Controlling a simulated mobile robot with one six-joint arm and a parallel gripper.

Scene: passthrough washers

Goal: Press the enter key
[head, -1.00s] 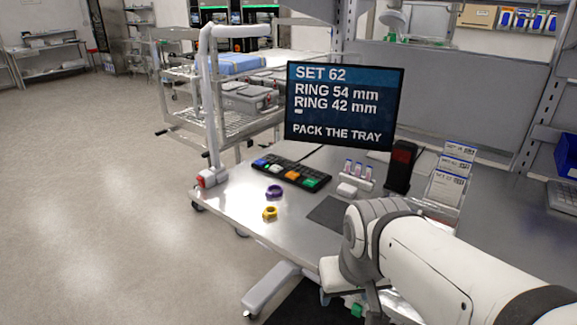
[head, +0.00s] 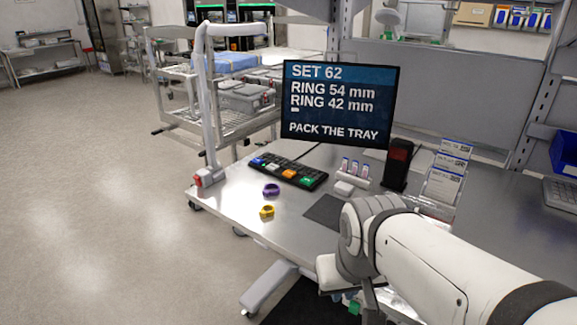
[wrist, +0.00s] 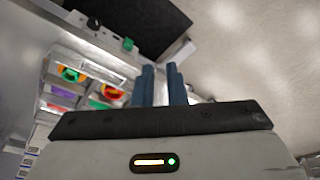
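The key labels are too small to read, so I cannot tell which is enter. My gripper (wrist: 160,68) shows in the wrist view as two blue fingers, slightly apart with nothing between them. In the head view its fingers are hidden behind my arm, at lower right, well away from the keypad.
The monitor (head: 340,104) reads "SET 62, RING 54 mm, RING 42 mm, PACK THE TRAY". A purple ring (head: 271,190) and a yellow ring (head: 267,211) lie in front of the keypad. A dark pad (head: 325,211) and a vial stand (head: 353,174) are to the right.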

